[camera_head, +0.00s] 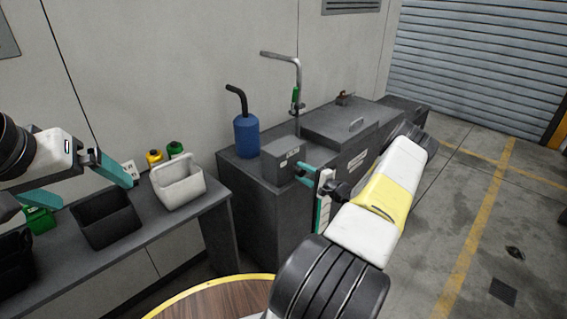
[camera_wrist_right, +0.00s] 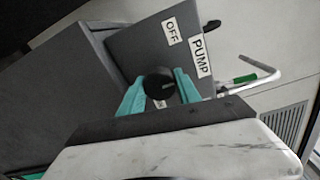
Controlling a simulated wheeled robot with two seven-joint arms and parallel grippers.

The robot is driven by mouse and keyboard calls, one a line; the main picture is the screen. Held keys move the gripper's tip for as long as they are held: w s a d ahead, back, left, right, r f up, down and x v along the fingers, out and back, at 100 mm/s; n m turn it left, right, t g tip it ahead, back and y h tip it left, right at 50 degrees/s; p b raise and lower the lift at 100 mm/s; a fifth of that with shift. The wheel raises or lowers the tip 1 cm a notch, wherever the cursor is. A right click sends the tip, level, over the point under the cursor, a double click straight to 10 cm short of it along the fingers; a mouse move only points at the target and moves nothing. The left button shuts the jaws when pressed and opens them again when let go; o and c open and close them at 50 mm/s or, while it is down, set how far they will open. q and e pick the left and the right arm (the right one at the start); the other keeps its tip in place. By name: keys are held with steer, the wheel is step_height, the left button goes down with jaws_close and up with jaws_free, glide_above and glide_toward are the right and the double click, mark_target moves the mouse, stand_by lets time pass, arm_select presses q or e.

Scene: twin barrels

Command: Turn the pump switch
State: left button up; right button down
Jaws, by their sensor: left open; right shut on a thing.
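The pump switch is a dark round knob (camera_wrist_right: 159,83) on the front of a grey control box, in the right wrist view. White labels reading PUMP (camera_wrist_right: 201,57) and OFF (camera_wrist_right: 171,31) are beside it. The grey box (camera_head: 283,164) sits on the cabinet's front edge in the head view. My right gripper (camera_wrist_right: 159,85) is shut on the knob, with a teal finger on each side. It also shows at the box in the head view (camera_head: 305,175). My left gripper (camera_head: 118,176) is open and empty above the left bench, far from the box.
A blue canister (camera_head: 246,136) with a black spout and a metal pipe (camera_head: 298,85) with a green grip stand on the cabinet. The left bench holds a white bin (camera_head: 178,186) and a black bin (camera_head: 104,220). A round wooden table (camera_head: 215,301) is in front. Floor at right is open.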

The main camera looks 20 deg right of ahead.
steer(key=shift+s+f, duration=0.1)
steer(key=shift+f, duration=0.05)
stand_by(0.3)
steer(key=c, duration=0.9)
jaws_free()
steer(key=shift+o, duration=0.2)
steer(key=v, duration=0.7)
steer(key=shift+s+d, duration=0.2)
steer(key=shift+s, duration=0.1)
